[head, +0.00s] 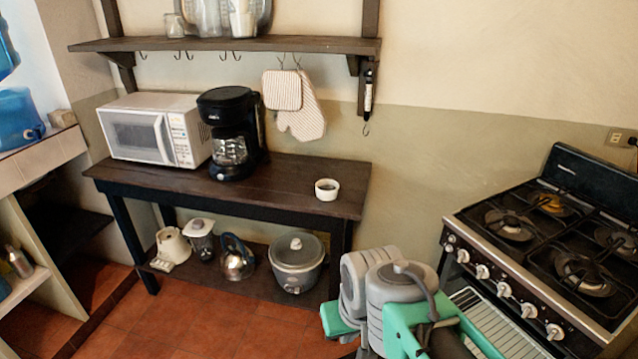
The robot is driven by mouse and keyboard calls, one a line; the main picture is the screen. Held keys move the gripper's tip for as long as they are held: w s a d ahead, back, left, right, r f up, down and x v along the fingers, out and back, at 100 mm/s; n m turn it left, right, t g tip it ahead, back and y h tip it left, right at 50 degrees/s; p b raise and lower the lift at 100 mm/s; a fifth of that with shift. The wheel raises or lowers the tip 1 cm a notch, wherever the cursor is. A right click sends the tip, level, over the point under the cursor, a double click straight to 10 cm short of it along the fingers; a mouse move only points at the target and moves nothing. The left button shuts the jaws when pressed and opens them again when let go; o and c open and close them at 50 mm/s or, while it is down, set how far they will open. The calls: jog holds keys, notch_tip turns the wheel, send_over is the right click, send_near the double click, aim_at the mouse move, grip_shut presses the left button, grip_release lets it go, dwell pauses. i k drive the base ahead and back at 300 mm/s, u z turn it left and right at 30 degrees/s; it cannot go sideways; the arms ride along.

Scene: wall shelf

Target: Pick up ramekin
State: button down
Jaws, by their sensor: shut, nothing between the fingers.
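The ramekin (327,189) is a small white round dish with a dark inside. It stands upright on the dark wooden table (290,174), near its right end and front edge. Nothing touches it. My folded grey and green arm shows at the bottom, right of the middle, lower than the tabletop and apart from the ramekin. My gripper's fingers cannot be made out.
A black coffee maker (230,132) and a white microwave (153,129) stand left of the ramekin. Above are a wall shelf (300,44) and hanging oven mitts (302,118). A rice cooker (298,262) sits below. A stove (540,250) stands right. The tabletop around the ramekin is clear.

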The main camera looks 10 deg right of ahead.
aim_at(326, 189)
jog(key=k, duration=0.65)
jog(key=u, duration=0.8)
jog(key=i, duration=1.8)
jog(key=z, duration=0.55)
